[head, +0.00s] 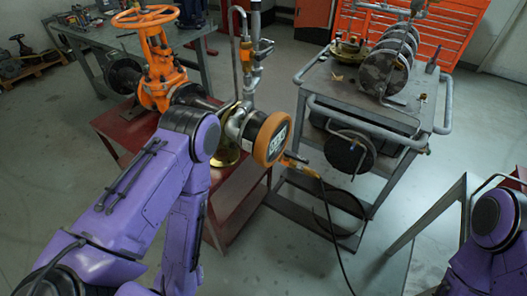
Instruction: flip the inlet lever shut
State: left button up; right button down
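An orange gate valve (160,75) with an orange handwheel (145,16) stands on a dark red stand (122,128). To its right is a round gauge with an orange rim (264,142), its face tilted toward the right. A small orange lever-like part (301,165) sticks out to the right below the gauge. Another narrow orange part (246,52) sits on the thin upright pipes behind. I cannot tell for sure which is the inlet lever, or its position. My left arm crosses in front of the stand and hides part of the pipework. Neither gripper shows.
A grey cart (372,98) with a hose reel, round plates and rails stands right of the valve. A dark hose (337,235) trails down to the floor. A grey workbench (195,62) and an orange tool cabinet (440,35) stand behind. Floor between is open.

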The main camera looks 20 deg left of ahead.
aim_at(288, 154)
jog(key=u, duration=0.25)
jog(key=i, duration=0.5)
jog(key=u, duration=0.15)
jog(key=k, duration=1)
jog(key=u, duration=1.9)
jog(key=i, duration=1.05)
jog(key=z, duration=1.65)
